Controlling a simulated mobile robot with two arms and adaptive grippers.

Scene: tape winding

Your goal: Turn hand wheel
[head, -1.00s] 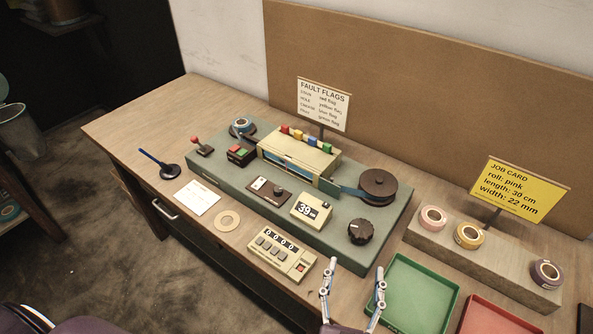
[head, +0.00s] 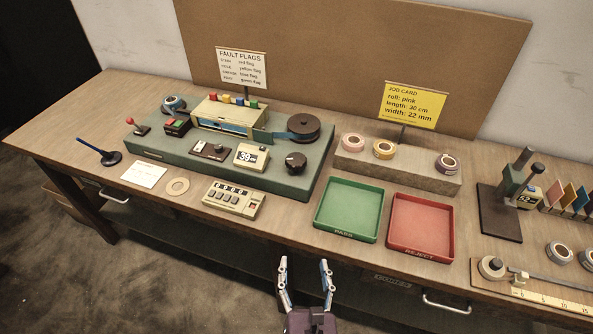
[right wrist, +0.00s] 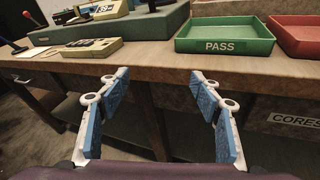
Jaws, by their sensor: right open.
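The winding machine (head: 210,161) is a green base on the table with a cream tape unit (head: 226,117) on it. A dark round wheel (head: 303,127) with a small centre hub lies flat at its right end, with blue tape running to it. A black knob (head: 296,161) stands on the base in front of that wheel. I cannot tell for sure which one is the hand wheel. My right gripper (head: 305,270) is open and empty in front of the table, apart from both. In the right wrist view its open blue-padded fingers (right wrist: 160,88) point at the table edge.
A green PASS tray (head: 349,237) and a red REJECT tray (head: 420,251) lie near the front edge. Tape rolls sit on a grey block (head: 398,172) behind. A black stand (head: 501,215) is at the right.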

